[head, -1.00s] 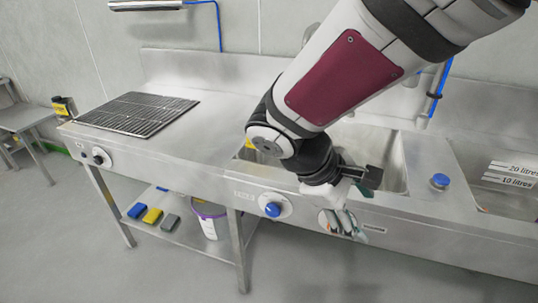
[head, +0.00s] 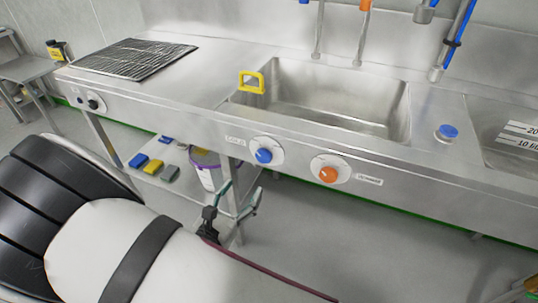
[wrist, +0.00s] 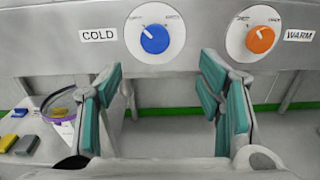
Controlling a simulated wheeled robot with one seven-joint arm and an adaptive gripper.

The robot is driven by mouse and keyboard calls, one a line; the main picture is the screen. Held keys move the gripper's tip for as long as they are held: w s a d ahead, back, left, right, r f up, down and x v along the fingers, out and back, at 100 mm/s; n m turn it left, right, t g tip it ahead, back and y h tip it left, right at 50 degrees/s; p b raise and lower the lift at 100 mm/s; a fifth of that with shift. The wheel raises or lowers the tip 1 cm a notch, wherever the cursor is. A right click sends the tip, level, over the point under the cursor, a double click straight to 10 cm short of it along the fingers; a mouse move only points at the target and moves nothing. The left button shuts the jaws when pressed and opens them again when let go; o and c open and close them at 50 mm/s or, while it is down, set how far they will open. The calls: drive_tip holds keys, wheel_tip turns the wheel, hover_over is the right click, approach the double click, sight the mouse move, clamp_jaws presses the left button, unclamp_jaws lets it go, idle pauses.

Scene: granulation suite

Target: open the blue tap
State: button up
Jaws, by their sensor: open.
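The blue tap is a round blue knob (head: 264,156) on a white dial, set in the front panel of the steel sink unit. In the head view my gripper (head: 236,200) shows low in front of the unit, partly hidden by my arm.
An orange knob (head: 328,174) marked WARM (wrist: 299,36) is to the right of the blue one. A purple-rimmed tub (head: 206,170) stands on the lower shelf.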

sight(262, 158)
drive_tip(key=shift+n, duration=0.3)
drive_tip(key=x, duration=0.9)
drive_tip(key=b+x, duration=0.1)
drive_tip(key=x, duration=0.3)
drive_tip(key=shift+w+a+f, duration=0.25)
drive_tip(key=shift+w+a, duration=0.05)
drive_tip(key=shift+a, duration=0.05)
drive_tip(key=c, duration=1.1)
